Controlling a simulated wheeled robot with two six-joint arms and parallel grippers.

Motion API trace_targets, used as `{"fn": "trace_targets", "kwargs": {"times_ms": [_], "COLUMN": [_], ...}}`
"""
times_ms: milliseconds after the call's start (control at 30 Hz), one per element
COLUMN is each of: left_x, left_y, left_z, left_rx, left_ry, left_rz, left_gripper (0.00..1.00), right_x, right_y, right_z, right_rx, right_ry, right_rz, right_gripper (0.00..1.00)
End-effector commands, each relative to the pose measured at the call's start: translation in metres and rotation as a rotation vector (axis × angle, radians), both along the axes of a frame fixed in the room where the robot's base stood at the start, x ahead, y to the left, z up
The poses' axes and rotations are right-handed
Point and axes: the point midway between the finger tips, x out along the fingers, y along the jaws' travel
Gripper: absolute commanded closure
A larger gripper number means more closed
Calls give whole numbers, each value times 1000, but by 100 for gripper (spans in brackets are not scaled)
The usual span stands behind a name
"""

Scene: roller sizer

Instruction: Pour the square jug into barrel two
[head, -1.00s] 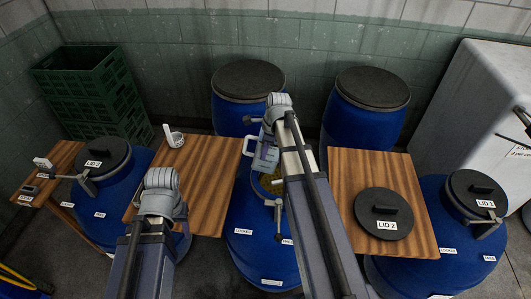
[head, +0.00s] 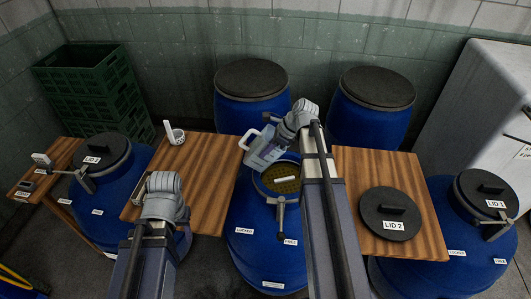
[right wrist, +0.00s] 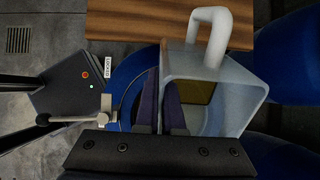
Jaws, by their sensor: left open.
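The square jug (head: 264,152), greyish and translucent with a white handle, is tilted beside and above the rim of the open middle barrel (head: 262,245). My right gripper (head: 282,138) is at the jug; its fingertips are mostly hidden in the head view. In the right wrist view its dark fingers (right wrist: 162,104) are closed at one wall of the jug (right wrist: 222,92). The barrel's mouth shows a yellowish perforated surface (head: 270,184) with a white bar. I see no stream. Lid 2 (head: 389,214) lies on the right board. My left gripper (head: 163,190) is by the left board, fingers hidden.
A lever clamp (head: 280,215) stands at the middle barrel's front rim. Lidded barrels stand at both sides, and two more (head: 251,78) behind.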

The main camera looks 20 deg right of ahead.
Motion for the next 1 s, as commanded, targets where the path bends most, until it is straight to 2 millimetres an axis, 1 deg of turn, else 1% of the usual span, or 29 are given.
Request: {"fn": "trace_targets", "kwargs": {"times_ms": [33,1000], "left_x": [0,0], "left_y": [0,0], "left_z": [-4,-47], "left_rx": [0,0], "left_ry": [0,0], "left_rz": [0,2], "left_gripper": [50,50], "right_x": [0,-1], "right_y": [-1,-3], "right_z": [-3,-11], "right_rx": [12,215], "right_ry": [-8,-141], "right_rz": [-1,-2], "right_gripper": [100,100]}}
